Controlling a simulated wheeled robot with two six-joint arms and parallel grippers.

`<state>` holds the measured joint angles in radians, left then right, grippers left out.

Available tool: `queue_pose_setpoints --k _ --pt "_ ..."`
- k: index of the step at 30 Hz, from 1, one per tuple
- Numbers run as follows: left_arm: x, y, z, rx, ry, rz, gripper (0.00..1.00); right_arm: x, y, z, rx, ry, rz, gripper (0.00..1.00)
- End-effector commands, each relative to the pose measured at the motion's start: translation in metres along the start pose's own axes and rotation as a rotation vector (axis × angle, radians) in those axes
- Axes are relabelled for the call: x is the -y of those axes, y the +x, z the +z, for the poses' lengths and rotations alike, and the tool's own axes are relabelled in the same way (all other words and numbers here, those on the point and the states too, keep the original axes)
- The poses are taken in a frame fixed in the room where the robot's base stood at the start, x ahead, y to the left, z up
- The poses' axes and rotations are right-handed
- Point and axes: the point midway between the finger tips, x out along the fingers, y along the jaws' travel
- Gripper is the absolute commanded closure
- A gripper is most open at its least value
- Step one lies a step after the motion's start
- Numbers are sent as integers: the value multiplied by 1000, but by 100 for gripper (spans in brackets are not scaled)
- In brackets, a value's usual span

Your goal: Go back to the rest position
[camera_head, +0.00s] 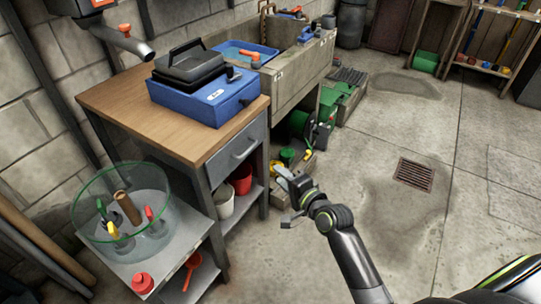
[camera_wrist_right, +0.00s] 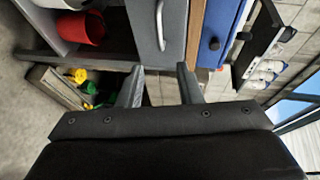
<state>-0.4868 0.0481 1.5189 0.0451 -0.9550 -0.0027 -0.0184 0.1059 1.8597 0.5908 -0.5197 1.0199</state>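My right gripper (camera_head: 283,196) is in front of the wooden-topped workbench, over the concrete floor, to the right of the bench's drawer. In the right wrist view its two fingers (camera_wrist_right: 160,84) stand apart with nothing between them. The gripper is open and empty and does not appear to touch anything. My left gripper is in neither view.
The workbench (camera_head: 125,104) carries a blue case (camera_head: 205,100). A glass tank (camera_head: 95,185) with tools stands on a low shelf at lower left. A stone sink (camera_head: 290,75) is behind. The floor on the right, with a drain grate (camera_head: 414,174), is clear.

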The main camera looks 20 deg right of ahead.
Motion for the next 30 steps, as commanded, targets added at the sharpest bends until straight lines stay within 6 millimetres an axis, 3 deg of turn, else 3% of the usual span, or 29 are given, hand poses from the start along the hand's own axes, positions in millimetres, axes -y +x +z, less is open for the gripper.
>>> queue_pose_setpoints --k 5,8,11,14,18,21,24,30 --pt "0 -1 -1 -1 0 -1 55 -4 0 0 0 -7 9 68" --pt "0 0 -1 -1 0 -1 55 -28 -6 1 0 -59 72 68" --pt "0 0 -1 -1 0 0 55 -81 -20 4 13 -176 206 68" --pt "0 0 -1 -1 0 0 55 -150 -48 10 60 -339 388 68" --pt "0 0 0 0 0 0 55 -241 -105 22 187 -559 641 68" --pt "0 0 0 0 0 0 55 -297 -153 32 311 -698 801 68" --pt "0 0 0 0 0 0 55 -341 -203 42 450 -811 934 68" --pt "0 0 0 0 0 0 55 -404 -303 64 755 -975 1131 68"
